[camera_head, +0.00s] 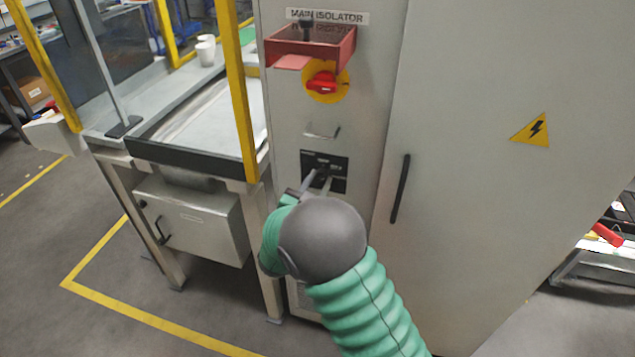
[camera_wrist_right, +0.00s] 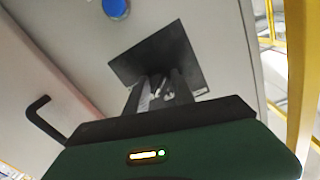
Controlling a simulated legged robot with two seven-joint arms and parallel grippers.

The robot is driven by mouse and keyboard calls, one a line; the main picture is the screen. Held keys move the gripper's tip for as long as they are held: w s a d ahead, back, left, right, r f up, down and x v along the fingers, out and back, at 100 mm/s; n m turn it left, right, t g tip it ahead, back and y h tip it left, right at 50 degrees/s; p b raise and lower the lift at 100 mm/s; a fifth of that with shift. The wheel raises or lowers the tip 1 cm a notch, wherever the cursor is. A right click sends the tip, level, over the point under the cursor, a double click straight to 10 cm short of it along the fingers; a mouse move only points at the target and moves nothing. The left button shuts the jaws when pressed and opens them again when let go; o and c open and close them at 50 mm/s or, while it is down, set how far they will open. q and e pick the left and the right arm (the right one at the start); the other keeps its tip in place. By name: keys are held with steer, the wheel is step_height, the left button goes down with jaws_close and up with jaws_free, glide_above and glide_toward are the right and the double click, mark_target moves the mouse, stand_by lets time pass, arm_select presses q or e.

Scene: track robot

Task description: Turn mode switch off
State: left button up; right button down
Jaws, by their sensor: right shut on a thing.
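The mode switch sits on a black plate (camera_head: 338,161) on the narrow grey cabinet front, below the red rotary isolator. In the right wrist view the same black plate (camera_wrist_right: 190,62) fills the upper middle. My right gripper (camera_head: 320,172) reaches the plate, and in the wrist view its two fingers (camera_wrist_right: 165,88) are shut on the small switch at the plate's middle. The switch is mostly hidden between the fingers, so its exact position cannot be read. My left gripper is in neither view.
A red open box (camera_head: 312,50) and the red isolator knob (camera_head: 322,82) on a yellow disc are above the plate. A black door handle (camera_head: 400,188) is to the right. A bench with yellow posts (camera_head: 238,90) stands close on the left.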

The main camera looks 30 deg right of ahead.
steer(key=n+p, duration=0.4)
steer(key=shift+s+r+n, duration=0.1)
steer(key=shift+n, duration=0.2)
steer(key=shift+f+n+t+p, duration=0.2)
steer(key=shift+n+t+p, duration=0.1)
steer(key=shift+n+p, duration=1.9)
steer(key=shift+f+n+b, duration=0.1)
steer(key=shift+n+b, duration=0.2)
steer(key=shift+n, duration=0.3)
steer(key=c, duration=1.1)
jaws_free()
steer(key=shift+a, duration=0.2)
steer(key=shift+r, duration=0.2)
